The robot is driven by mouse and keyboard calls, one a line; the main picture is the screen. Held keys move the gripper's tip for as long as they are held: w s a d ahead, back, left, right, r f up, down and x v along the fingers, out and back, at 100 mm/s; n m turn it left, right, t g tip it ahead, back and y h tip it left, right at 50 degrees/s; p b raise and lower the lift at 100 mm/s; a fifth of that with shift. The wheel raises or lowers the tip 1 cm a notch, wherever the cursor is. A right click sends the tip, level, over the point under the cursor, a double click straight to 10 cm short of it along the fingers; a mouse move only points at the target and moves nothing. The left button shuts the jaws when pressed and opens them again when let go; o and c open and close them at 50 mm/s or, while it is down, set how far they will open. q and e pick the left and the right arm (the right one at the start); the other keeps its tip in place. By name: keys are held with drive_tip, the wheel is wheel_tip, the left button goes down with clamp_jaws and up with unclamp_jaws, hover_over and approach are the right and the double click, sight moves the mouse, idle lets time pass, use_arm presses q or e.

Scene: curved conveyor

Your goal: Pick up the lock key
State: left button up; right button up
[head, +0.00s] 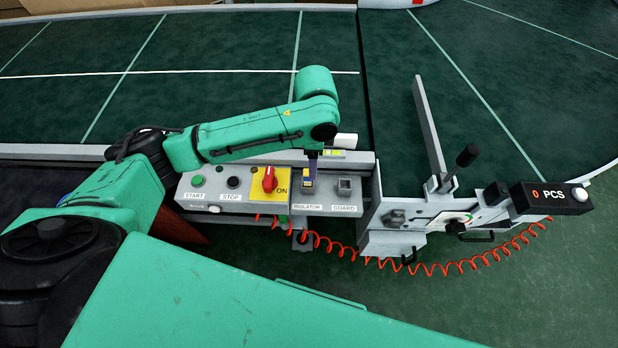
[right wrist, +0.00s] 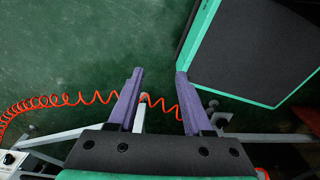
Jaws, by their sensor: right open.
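The control panel (head: 240,212) carries a socket marked ISOLATOR with a small yellow-and-dark piece (head: 308,183) in it. I cannot tell whether this is the lock key, and no other key shows clearly. My left gripper (head: 311,174) points down at that piece from above. Its fingers overlap in the picture, so their opening and any hold are unclear. My right gripper (right wrist: 160,76) is open in the right wrist view, with two purple fingers apart over the green floor. A red coiled cord (right wrist: 158,100) passes between or behind them. The right gripper is not seen in the head view.
Left of the isolator are a green START button (head: 197,182), a black STOP button (head: 233,182) and a red switch (head: 269,178). A GUARD socket (head: 344,187) is at its right. A bracket with a counter (head: 549,198) stands farther right, beside the green conveyor (head: 230,95).

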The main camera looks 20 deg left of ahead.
sight(308, 181)
use_arm(q)
drive_tip(key=f, duration=0.1)
drive_tip(key=a+f, duration=0.1)
drive_tip(key=shift+w+a+f, duration=0.15)
drive_tip(key=shift+w+f, duration=0.05)
drive_tip(key=shift+f, duration=0.2)
wheel_tip(308, 181, down, 4)
drive_tip(key=shift+f+p, duration=0.15)
drive_tip(key=shift+p, duration=0.2)
drive_tip(key=shift+a, duration=0.1)
clamp_jaws()
drive_tip(key=shift+w, duration=0.1)
use_arm(e)
drive_tip(key=shift+w+a+r, duration=0.25)
drive_tip(key=shift+a, duration=0.25)
drive_tip(key=shift+w+a+r, duration=0.25)
drive_tip(key=shift+a, duration=0.2)
